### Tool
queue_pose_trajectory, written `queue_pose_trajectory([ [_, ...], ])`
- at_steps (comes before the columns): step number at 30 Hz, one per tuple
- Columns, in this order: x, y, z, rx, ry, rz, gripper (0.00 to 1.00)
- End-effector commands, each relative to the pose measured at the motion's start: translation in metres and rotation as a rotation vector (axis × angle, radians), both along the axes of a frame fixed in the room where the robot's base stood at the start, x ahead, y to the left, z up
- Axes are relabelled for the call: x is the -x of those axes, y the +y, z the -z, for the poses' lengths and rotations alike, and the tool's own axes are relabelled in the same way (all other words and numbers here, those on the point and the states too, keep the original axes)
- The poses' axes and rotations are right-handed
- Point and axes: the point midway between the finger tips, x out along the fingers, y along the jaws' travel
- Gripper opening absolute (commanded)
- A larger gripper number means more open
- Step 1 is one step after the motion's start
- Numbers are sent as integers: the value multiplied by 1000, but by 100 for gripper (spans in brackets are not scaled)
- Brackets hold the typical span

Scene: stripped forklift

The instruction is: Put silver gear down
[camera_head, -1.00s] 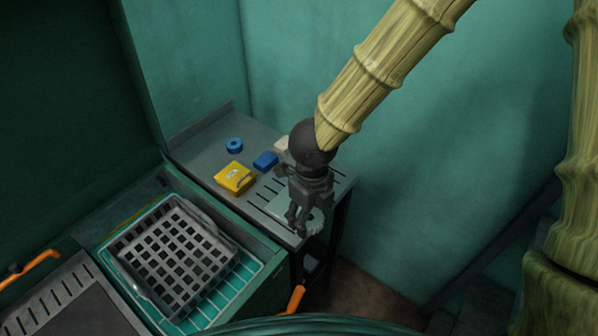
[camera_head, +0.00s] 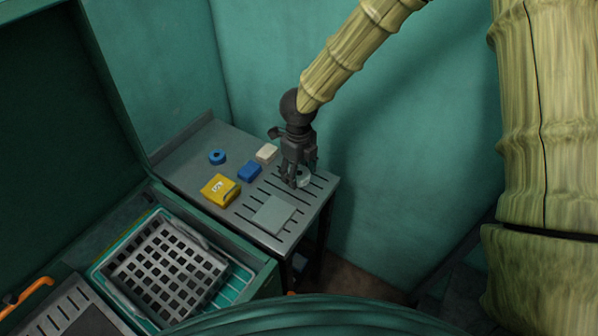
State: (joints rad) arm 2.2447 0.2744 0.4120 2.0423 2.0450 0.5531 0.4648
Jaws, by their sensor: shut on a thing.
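The silver gear (camera_head: 305,179) is a small pale disc at my gripper's fingertips, over the right part of the slotted grey metal table (camera_head: 287,234). My gripper (camera_head: 297,183) points down and is shut on the gear. The fingers hide part of it. I cannot tell whether the gear touches the table top or hangs just above it.
On the table are a flat grey-green plate (camera_head: 273,214), a yellow box (camera_head: 220,190), a blue block (camera_head: 250,171), a cream block (camera_head: 267,153) and a blue ring (camera_head: 217,157). A grey basket (camera_head: 169,268) sits in the green cabinet at left.

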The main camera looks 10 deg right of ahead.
Motion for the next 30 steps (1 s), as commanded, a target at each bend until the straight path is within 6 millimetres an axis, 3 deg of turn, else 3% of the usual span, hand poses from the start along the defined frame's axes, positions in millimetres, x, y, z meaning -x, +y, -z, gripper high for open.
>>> queue_pose_trajectory([
  [7,-10,-3,3,1,1,0,13],
  [18,-10,-3,33,1,0,-1,14],
  [30,-10,-3,37,-1,-1,0,13],
])
